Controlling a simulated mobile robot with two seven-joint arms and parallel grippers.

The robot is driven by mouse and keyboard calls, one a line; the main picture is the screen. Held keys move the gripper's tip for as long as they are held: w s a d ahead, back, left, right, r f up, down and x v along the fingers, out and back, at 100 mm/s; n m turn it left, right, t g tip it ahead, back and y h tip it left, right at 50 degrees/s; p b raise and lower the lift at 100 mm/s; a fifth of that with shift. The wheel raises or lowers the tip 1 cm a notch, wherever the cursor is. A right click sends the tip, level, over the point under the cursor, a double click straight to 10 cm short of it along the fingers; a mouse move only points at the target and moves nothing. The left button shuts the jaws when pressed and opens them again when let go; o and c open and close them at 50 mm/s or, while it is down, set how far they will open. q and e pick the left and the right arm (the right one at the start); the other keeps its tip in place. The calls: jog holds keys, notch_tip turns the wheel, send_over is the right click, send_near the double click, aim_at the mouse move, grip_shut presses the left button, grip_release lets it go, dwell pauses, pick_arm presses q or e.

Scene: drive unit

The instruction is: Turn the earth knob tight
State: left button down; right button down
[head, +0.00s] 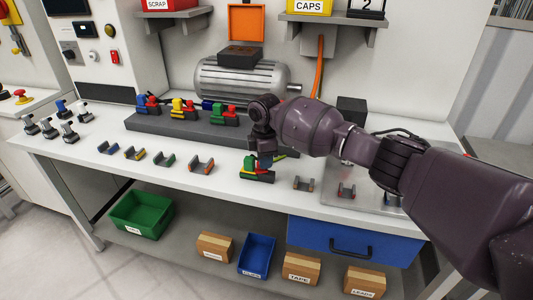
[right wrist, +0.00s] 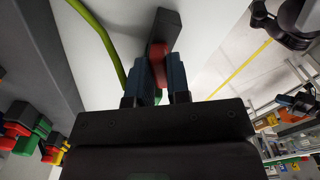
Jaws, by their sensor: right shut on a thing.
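My right gripper (head: 266,163) points down at a small green block (head: 249,171) on a dark base, near the front edge of the white bench. The block has red and yellow parts. In the right wrist view my right gripper (right wrist: 157,75) has its two blue-grey fingers shut on a red part (right wrist: 158,52), which I take for the earth knob. A dark grey bar (right wrist: 169,25) lies just beyond it. The fingers and wrist hide much of the knob, so its tightness cannot be told. My left gripper is not in view.
A green-yellow cable (right wrist: 102,38) runs close beside the fingers. A grey motor (head: 235,82) stands behind a dark rail with coloured connectors (head: 182,107). Several empty cradles (head: 201,164) line the bench front. A blue drawer (head: 350,241) is below.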

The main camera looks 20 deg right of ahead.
jog(key=m+p, duration=0.3)
jog(key=shift+s+r+m, duration=0.1)
jog(key=shift+r+m, duration=0.05)
jog(key=shift+m, duration=0.25)
pick_arm(q)
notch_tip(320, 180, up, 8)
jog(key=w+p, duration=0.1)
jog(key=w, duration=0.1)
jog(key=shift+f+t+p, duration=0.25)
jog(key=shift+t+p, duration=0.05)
jog(key=shift+p, duration=0.05)
pick_arm(e)
jog(key=shift+m, duration=0.7)
jog(key=shift+f, duration=0.2)
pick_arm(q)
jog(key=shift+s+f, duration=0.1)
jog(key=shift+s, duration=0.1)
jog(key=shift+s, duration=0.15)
pick_arm(e)
jog(key=c, duration=1.4)
grip_release()
jog(key=shift+o, duration=0.2)
jog(key=shift+r, duration=0.15)
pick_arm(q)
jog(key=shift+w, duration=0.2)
pick_arm(e)
notch_tip(320, 180, up, 11)
jog(key=shift+f, duration=0.2)
